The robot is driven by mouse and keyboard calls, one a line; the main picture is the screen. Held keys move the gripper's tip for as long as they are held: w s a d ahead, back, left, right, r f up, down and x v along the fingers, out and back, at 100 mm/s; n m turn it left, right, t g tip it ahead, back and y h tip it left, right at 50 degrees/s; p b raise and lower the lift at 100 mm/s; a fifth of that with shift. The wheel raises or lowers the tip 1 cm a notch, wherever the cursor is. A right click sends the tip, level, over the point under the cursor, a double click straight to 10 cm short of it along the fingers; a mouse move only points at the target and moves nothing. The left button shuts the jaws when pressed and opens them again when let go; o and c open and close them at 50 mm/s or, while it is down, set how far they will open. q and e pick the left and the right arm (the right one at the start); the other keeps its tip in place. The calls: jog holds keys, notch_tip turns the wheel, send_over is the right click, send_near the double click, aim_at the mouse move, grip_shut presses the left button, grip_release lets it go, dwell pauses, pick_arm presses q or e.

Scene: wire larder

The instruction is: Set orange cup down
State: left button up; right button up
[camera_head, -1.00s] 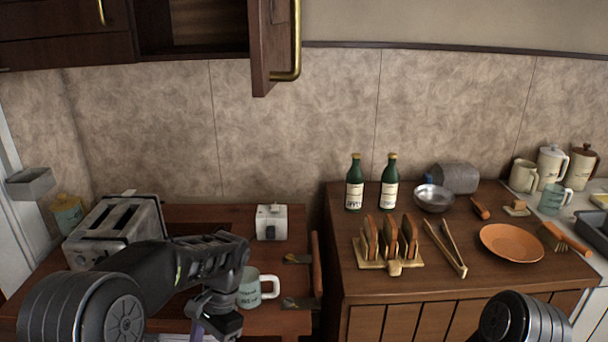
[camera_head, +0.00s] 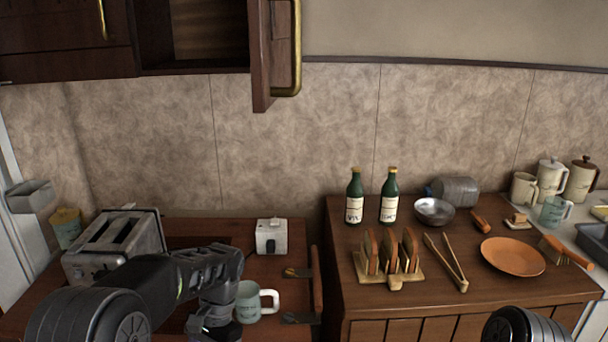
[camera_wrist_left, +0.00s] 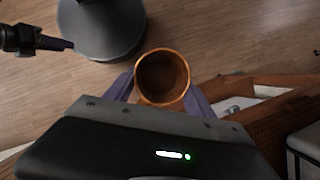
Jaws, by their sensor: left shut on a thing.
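The orange cup (camera_wrist_left: 162,78) shows in the left wrist view, with its round open mouth and dark inside facing the camera. My left gripper (camera_wrist_left: 160,92) is shut on it, with a purple finger on each side. In that view, wooden floor lies beyond the cup. In the head view my left arm reaches in at lower left, but its fingers and the orange cup are out of sight.
A pale mug (camera_head: 250,302) stands beside my left wrist, near a toaster (camera_head: 115,245) and white box (camera_head: 271,237). The right counter holds two bottles, a toast rack (camera_head: 390,268), tongs (camera_head: 447,262) and an orange plate (camera_head: 513,256). A cupboard door (camera_head: 273,55) hangs open above.

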pick_arm(q)
jog(key=shift+f, duration=0.1)
notch_tip(320, 180, down, 12)
jog(key=n+h, duration=0.2)
jog(key=n, duration=0.3)
jog(key=shift+w+n+g, duration=0.3)
jog(key=shift+w+n, duration=0.1)
jog(key=shift+w, duration=0.05)
